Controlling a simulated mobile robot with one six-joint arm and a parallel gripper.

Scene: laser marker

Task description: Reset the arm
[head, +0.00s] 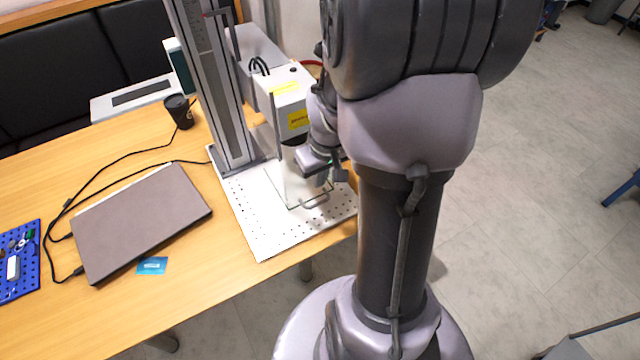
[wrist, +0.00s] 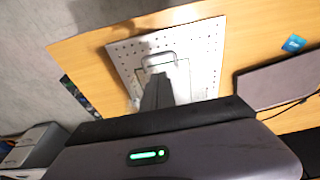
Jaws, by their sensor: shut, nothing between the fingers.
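My arm stands in the right half of the head view. My gripper (head: 328,178) is over the white perforated plate (head: 250,226) of the laser marker (head: 290,100), close to a metal handle (head: 315,200) on the plate. In the wrist view my gripper (wrist: 157,92) points toward the perforated plate (wrist: 205,62) and the handle (wrist: 160,57). The fingers are shut and hold nothing. I cannot tell the exact gap between the fingertips and the handle. My arm hides part of the marker's right side.
A closed laptop (head: 145,220) with black cables lies on the wooden table (head: 205,290). A blue card (head: 152,265), a blue perforated tray (head: 18,262) and a black cup (head: 179,110) are also there. The marker's tall column (head: 215,90) stands left of my arm. Floor on the right is open.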

